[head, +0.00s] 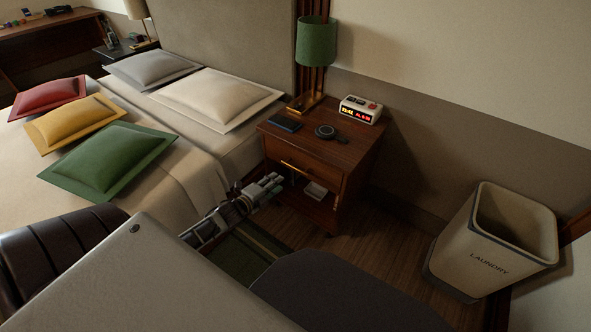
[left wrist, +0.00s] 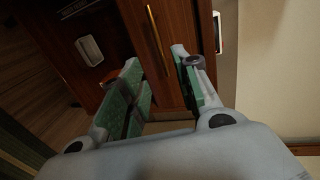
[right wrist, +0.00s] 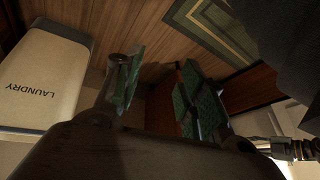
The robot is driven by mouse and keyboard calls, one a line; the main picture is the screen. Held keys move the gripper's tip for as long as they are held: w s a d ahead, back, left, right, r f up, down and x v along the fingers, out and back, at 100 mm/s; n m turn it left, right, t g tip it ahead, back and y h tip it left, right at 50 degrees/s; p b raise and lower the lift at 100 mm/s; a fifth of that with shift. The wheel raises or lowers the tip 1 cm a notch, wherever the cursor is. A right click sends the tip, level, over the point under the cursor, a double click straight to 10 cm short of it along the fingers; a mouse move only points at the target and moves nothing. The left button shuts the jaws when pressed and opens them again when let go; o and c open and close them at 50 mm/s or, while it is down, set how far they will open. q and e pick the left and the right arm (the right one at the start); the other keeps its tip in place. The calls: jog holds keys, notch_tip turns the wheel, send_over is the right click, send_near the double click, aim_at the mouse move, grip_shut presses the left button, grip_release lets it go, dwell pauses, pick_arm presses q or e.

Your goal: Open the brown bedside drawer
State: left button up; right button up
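The brown bedside table (head: 345,152) stands beside the bed. Its drawer (head: 322,174) looks shut, with a thin gold bar handle (head: 297,167) across the front. My left gripper (head: 274,182) is in front of the drawer, near the handle and slightly lower in the head view. In the left wrist view its green-padded fingers (left wrist: 160,62) are apart with nothing between them, and the gold handle (left wrist: 155,27) lies just beyond the tips. My right gripper (right wrist: 153,72) is open and empty, with floor behind it; I cannot make it out in the head view.
A green lamp (head: 316,42), clock (head: 361,109), dark round object (head: 325,131) and dark blue item (head: 286,123) stand on the table top. A white box (head: 316,190) sits on the shelf below. The bed (head: 150,165) is left; a laundry bin (head: 490,245) stands right.

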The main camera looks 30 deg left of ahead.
pick_arm(q)
jog(key=shift+w+f, duration=0.1)
jog(key=shift+w, duration=0.05)
pick_arm(e)
jog(key=shift+f, duration=0.15)
pick_arm(q)
jog(key=b, duration=0.3)
send_near(295, 168)
jog(key=shift+f+x, duration=0.15)
jog(key=shift+x, duration=1)
jog(key=shift+f+x, duration=0.15)
jog(key=shift+x, duration=1)
jog(key=b+x, duration=0.2)
jog(key=x, duration=0.3)
jog(key=shift+w+f+b, duration=0.1)
jog(key=shift+w+b, duration=0.15)
jog(key=shift+b, duration=0.05)
pick_arm(e)
notch_tip(295, 168, down, 10)
jog(key=a+t+y, duration=0.1)
jog(key=a, duration=0.1)
jog(key=shift+w+r+m+t, duration=0.2)
jog(key=shift+r+m+t, duration=0.05)
jog(key=shift+m+t, duration=0.15)
jog(key=shift+w+r, duration=0.15)
jog(key=shift+w, duration=0.1)
